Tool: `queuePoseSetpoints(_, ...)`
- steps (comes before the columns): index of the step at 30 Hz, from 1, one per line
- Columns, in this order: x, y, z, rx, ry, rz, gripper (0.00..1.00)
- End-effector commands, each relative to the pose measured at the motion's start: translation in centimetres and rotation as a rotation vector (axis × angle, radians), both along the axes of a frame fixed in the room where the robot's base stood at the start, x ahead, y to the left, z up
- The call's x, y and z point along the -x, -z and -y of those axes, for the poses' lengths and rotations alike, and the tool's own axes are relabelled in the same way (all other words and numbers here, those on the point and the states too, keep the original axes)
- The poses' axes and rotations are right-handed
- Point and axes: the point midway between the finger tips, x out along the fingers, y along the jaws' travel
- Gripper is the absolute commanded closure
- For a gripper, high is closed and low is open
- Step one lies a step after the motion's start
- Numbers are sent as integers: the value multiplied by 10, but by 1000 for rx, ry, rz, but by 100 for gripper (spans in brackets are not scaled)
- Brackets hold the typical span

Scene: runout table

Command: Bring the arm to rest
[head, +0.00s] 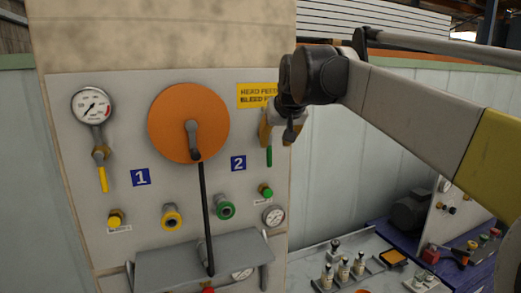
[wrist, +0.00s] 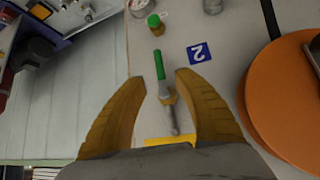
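My gripper (head: 280,128) is at the upper right of the grey panel in the head view, in front of a valve with a green lever (head: 269,156). The lever hangs down below it, and the gripper hides most of the valve body. In the wrist view my gripper (wrist: 160,77) is open, its two yellow fingers spread apart. The green lever (wrist: 159,66) and its brass and grey valve body (wrist: 168,103) show between and beyond the fingers. I see no finger closed on them; whether any finger touches the valve cannot be told.
The panel also carries an orange disc (head: 166,112) with a crank, a gauge (head: 92,105), a yellow lever (head: 103,178) and a grey shelf (head: 170,262). A yellow sign (head: 257,95) is beside my gripper. Bottles (head: 343,270) and a motor (head: 410,213) stand at lower right.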

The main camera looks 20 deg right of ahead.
Motion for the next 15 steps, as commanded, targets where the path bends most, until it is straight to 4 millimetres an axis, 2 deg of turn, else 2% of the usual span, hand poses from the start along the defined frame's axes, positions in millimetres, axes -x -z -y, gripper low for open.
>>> queuePoseSetpoints(3, 6, -6, -1, 0, 0, 0, 63)
queuePoseSetpoints(11, 8, -8, -1, 0, 0, 0, 63)
queuePoseSetpoints(15, 10, 1, -3, 0, -1, -2, 63)
